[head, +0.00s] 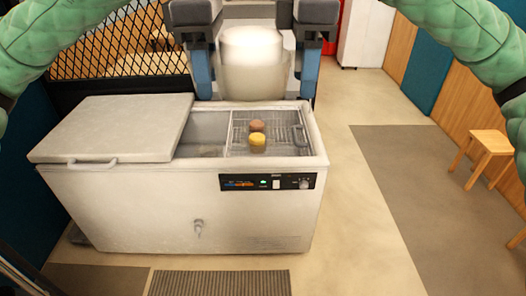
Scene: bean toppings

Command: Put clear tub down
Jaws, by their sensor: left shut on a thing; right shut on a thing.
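The clear tub (252,62) is a pale, see-through, roughly cylindrical container at the top middle of the head view. It is upright between my two grippers. My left gripper (202,78) is shut on its left side, and my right gripper (309,76) is shut on its right side. The blue fingers point down. In the picture the tub's base sits just above the far rim of the white chest freezer (130,205). I cannot tell how high it is or whether it touches anything.
The freezer's lid (110,128) covers its left part; its right part is open. Inside, a wire basket (285,140) holds a brown round item (257,125) and a yellow one (258,139). A wooden stool (489,142) stands at right. The floor right of the freezer is clear.

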